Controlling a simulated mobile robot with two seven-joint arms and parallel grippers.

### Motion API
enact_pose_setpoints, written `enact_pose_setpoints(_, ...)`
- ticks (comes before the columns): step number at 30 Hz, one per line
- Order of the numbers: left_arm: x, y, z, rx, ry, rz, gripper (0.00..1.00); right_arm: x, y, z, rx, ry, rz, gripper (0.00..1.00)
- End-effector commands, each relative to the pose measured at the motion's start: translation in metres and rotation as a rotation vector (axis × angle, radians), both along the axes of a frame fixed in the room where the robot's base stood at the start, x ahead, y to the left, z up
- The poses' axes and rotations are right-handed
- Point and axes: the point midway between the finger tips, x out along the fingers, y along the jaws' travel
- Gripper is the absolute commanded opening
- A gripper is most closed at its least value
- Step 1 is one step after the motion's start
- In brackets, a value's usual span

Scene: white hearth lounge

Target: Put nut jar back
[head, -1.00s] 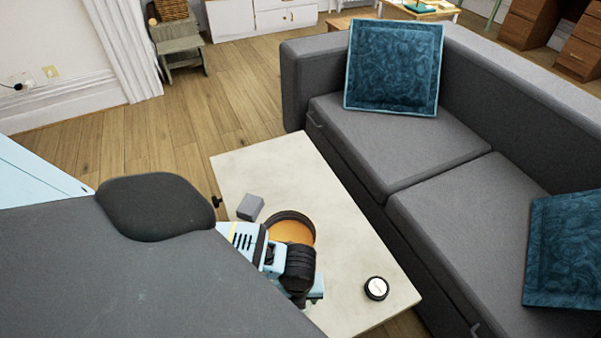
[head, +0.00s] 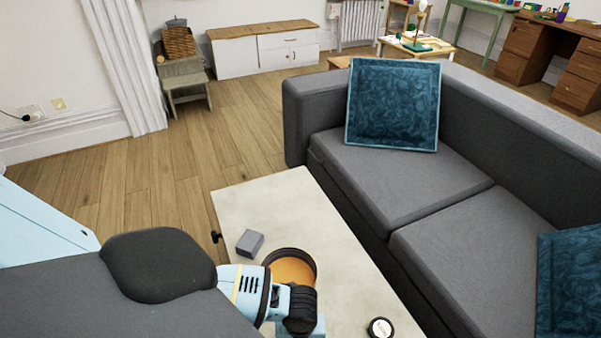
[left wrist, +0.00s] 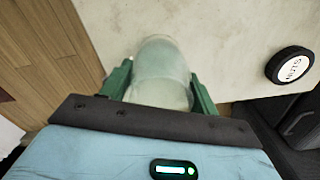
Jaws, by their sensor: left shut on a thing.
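In the left wrist view my left gripper (left wrist: 160,92) has its two green fingers on either side of a pale, translucent jar (left wrist: 160,70) and is shut on it. The jar is over the light tabletop (left wrist: 225,40); whether it touches it I cannot tell. A round black lid-like piece with a white lettered label (left wrist: 290,66) lies on the table to the right; it also shows in the head view (head: 380,328). In the head view my left wrist hides the jar and fingertips. My right gripper is not in view.
On the table (head: 330,225) are a round orange-brown dish (head: 293,270) beside my wrist and a small grey block (head: 250,243). A grey sofa (head: 400,170) with blue cushions (head: 393,105) runs along the right. A low white cabinet (head: 263,50) stands at the back. Wooden floor is open on the left.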

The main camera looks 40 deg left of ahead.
Motion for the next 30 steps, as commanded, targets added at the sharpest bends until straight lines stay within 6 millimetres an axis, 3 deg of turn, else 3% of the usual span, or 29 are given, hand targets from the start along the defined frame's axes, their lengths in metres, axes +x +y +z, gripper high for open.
enact_pose_setpoints(1,0.000,0.000,-0.002,0.000,0.000,-0.001,0.62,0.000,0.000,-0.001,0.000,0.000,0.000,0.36)
enact_pose_setpoints(6,0.000,0.000,-0.001,0.000,0.000,0.000,0.82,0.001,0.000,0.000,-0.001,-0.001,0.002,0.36)
enact_pose_setpoints(17,0.000,0.000,0.005,0.001,-0.001,0.000,0.82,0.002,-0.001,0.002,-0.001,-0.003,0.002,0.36)
enact_pose_setpoints(20,0.001,0.000,0.016,-0.001,-0.002,-0.001,0.82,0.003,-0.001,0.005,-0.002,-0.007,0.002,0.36)
enact_pose_setpoints(30,0.001,0.000,0.083,-0.001,-0.002,-0.001,0.82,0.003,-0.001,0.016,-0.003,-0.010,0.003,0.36)
